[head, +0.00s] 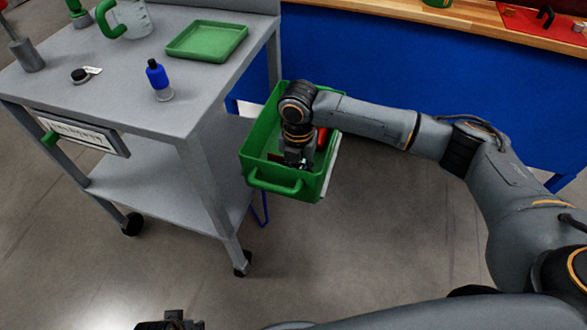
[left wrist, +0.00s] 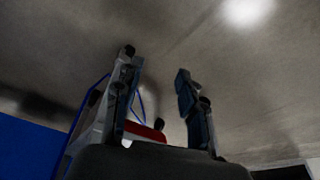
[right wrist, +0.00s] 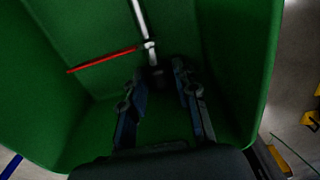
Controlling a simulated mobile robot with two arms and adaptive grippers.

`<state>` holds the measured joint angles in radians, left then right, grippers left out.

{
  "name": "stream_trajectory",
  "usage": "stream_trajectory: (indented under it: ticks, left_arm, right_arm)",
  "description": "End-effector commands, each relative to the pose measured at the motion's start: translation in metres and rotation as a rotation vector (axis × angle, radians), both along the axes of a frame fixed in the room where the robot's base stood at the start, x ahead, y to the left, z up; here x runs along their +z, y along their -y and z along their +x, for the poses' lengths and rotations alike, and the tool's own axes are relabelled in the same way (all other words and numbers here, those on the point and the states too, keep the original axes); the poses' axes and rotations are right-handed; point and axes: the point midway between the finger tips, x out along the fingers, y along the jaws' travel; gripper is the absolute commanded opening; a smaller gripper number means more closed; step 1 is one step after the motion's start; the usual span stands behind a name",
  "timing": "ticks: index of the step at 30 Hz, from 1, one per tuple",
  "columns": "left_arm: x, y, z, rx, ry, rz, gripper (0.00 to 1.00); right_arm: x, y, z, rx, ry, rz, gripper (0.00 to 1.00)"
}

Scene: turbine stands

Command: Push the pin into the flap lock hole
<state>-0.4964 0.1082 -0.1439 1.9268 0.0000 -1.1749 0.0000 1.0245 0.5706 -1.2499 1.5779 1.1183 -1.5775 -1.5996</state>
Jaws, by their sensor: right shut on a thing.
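My right gripper (head: 300,160) reaches down into a green bin (head: 275,187) beside the grey cart. In the right wrist view its fingers (right wrist: 157,72) close around the dark end of a slim silver rod (right wrist: 142,22), which may be the pin. A thin red rod (right wrist: 103,60) crosses beside the silver one in the bin. In the head view the held thing is mostly hidden by the gripper. My left gripper (left wrist: 156,72) is open and empty over the floor; only its top shows in the head view (head: 172,321). I cannot make out the flap lock hole.
A blue bench (head: 420,70) stands behind the bin. The floor in front is clear.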

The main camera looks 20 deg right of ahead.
Motion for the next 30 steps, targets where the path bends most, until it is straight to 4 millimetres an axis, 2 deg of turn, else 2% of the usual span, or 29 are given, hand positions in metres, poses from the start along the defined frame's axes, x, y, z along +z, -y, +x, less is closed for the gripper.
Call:
stream_trajectory:
  ticks: [30]
  left_arm:
    - [-0.058,-0.002,-0.019,-0.006,-0.035,0.003,0.40]
  right_arm:
    - [0.017,0.000,0.000,0.000,0.001,0.001,0.00]
